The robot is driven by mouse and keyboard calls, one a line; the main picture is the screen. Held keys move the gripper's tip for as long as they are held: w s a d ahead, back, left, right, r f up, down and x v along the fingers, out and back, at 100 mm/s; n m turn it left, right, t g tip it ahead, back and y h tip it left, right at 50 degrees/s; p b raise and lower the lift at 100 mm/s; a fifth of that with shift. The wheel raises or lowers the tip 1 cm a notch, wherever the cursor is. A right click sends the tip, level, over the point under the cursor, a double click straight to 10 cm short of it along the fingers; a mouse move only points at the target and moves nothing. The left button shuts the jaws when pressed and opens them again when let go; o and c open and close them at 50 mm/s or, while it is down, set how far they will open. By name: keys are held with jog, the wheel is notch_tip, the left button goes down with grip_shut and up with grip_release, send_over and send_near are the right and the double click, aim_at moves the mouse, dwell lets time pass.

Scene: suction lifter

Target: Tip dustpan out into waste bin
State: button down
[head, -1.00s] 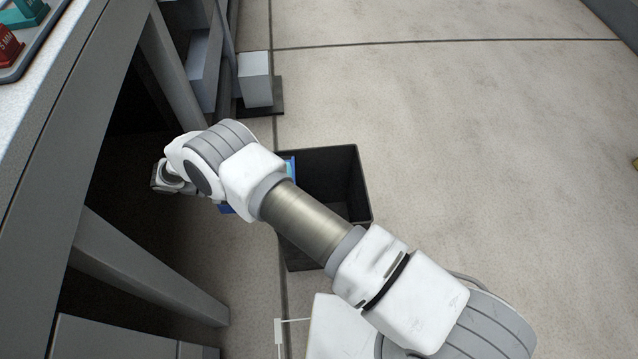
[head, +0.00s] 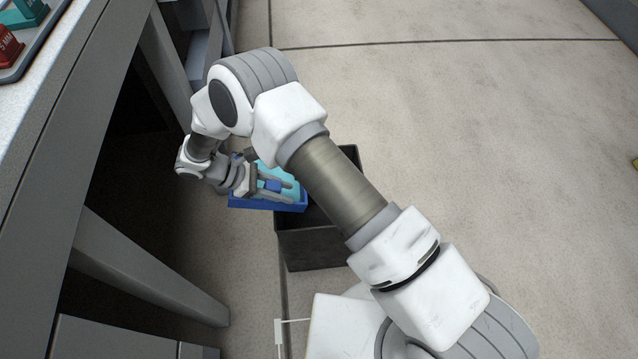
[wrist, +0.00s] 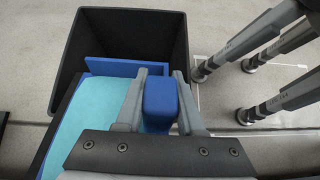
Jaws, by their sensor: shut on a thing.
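The dustpan (head: 240,202) is blue with a teal inner face and sits at the left edge of the waste bin's opening. In the wrist view its teal face (wrist: 85,115) lies left of the fingers and a blue edge reaches over the bin. My gripper (head: 284,189) is shut on the dustpan's blue block-shaped handle (wrist: 160,105), one finger on each side. The dark, open-topped waste bin (head: 315,245) stands on the floor, partly covered by my arm. It also shows in the wrist view (wrist: 130,18). I cannot make out any debris on the pan.
A grey bench (head: 60,170) with legs stands along the left, close to my wrist. A tray with red and teal items (head: 45,45) is on its top. Grey tubular legs (wrist: 265,50) stand right of the bin in the wrist view.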

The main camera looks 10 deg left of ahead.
jog(key=shift+w+d+r+y, duration=0.1)
jog(key=shift+d+r+y, duration=0.05)
jog(key=shift+d+y, duration=0.2)
jog(key=shift+d+f, duration=0.2)
jog(key=shift+d, duration=0.05)
jog(key=shift+w+d+f+y, duration=0.1)
jog(key=shift+d+f+y, duration=0.05)
jog(key=shift+d+y, duration=0.2)
jog(key=shift+w+d+f, duration=0.1)
jog(key=shift+d, duration=0.15)
jog(key=shift+d+f+y, duration=0.1)
jog(key=shift+d+y, duration=0.15)
jog(key=shift+y, duration=0.15)
jog(key=shift+w+d+g+y+p, duration=0.2)
jog(key=shift+d+y+p, duration=0.2)
jog(key=shift+d, duration=0.25)
jog(key=shift+w+d+g+y+p, duration=0.1)
jog(key=shift+d+g+y+p, duration=0.15)
jog(key=shift+d+y, duration=0.3)
jog(key=shift+w+d+r+y+p, duration=0.1)
jog(key=shift+d+y+p, duration=0.35)
jog(key=shift+d+y, duration=0.1)
jog(key=shift+w+d+r+y+p, duration=0.1)
jog(key=shift+d+y+p, duration=0.3)
jog(key=shift+y+p, duration=0.1)
dwell(0.3)
